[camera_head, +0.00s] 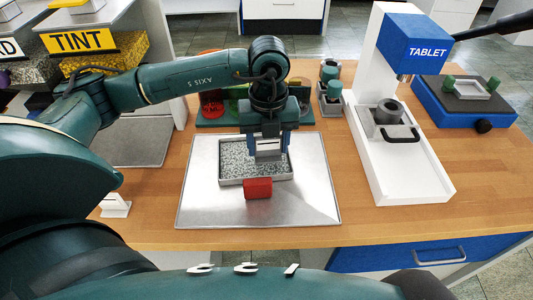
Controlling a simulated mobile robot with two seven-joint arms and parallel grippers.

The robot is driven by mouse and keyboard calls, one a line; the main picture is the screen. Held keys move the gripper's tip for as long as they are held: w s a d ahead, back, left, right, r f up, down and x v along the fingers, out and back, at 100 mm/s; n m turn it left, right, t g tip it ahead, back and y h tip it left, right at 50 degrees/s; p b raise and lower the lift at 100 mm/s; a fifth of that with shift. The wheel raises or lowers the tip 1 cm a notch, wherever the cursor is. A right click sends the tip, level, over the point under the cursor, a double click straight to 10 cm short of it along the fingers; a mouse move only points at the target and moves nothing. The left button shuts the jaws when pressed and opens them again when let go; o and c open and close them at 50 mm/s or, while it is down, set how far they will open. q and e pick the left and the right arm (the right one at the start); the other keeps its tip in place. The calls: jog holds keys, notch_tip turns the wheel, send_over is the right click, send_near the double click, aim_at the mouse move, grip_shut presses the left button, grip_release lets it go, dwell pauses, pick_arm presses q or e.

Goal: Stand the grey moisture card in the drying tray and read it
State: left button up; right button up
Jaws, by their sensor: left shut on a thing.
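My left gripper (268,151) points down over the back right part of the drying tray and is shut on a small light grey piece, which appears to be the grey moisture card (268,154). The card looks upright between the fingers; its lower edge is at the granules, but I cannot tell whether it touches them. The drying tray (228,182) is a shallow grey box filled with speckled granules. No reading on the card can be made out. My right gripper is not in view.
A red block (257,189) sits at the tray's front wall, on a metal sheet (315,205). A white and blue tablet press (415,185) stands right. A rack with coloured jars (212,103) and grey-green containers (330,90) stand behind. The sheet's front is mostly clear.

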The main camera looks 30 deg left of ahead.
aim_at(268, 156)
pick_arm(q)
notch_tip(268, 156, down, 4)
jog(key=shift+r, duration=0.1)
jog(key=shift+f, duration=0.25)
jog(key=o, duration=0.7)
jog(key=shift+r, duration=0.15)
